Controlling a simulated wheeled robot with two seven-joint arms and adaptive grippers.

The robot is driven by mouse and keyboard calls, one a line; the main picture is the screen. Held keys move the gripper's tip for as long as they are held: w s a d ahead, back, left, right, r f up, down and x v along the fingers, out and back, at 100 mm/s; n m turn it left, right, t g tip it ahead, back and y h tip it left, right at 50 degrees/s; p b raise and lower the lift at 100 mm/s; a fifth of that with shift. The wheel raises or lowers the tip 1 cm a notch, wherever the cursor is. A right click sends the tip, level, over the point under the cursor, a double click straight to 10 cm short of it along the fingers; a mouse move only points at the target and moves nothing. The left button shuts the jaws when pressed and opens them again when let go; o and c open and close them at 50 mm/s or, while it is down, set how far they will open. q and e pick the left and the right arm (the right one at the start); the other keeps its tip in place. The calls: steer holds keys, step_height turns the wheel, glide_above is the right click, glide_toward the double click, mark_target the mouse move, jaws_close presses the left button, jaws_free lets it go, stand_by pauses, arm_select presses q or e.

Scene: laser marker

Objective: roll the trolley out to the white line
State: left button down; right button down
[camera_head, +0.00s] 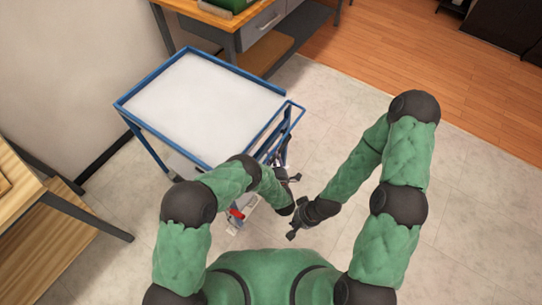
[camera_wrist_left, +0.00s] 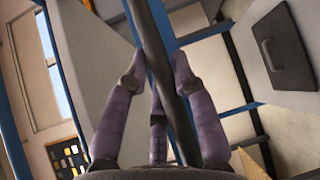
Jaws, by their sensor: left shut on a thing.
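The trolley (camera_head: 200,105) has a white top and a blue frame. It stands left of centre in the head view. Its blue handle (camera_head: 292,122) is at its right end. My left gripper (camera_head: 288,178) is low by that end, partly behind my own arm. In the left wrist view, my left gripper's fingers (camera_wrist_left: 159,72) are on either side of a dark bar (camera_wrist_left: 148,35) of the trolley and are shut on it. My right gripper (camera_head: 297,220) is beside it, empty, apart from the trolley, its fingers spread. I cannot make out a white line.
A workbench (camera_head: 235,32) with a drawer stands behind the trolley. A wooden table (camera_head: 25,200) is at the left. Grey tiled floor (camera_head: 470,200) lies clear on the right, up to a wooden floor (camera_head: 400,60). A small red thing (camera_head: 236,214) shows below the trolley's handle end.

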arm_select(q)
steer(key=shift+s+f, duration=0.2)
steer(key=c, duration=1.3)
jaws_free()
steer(key=shift+w+r, duration=0.1)
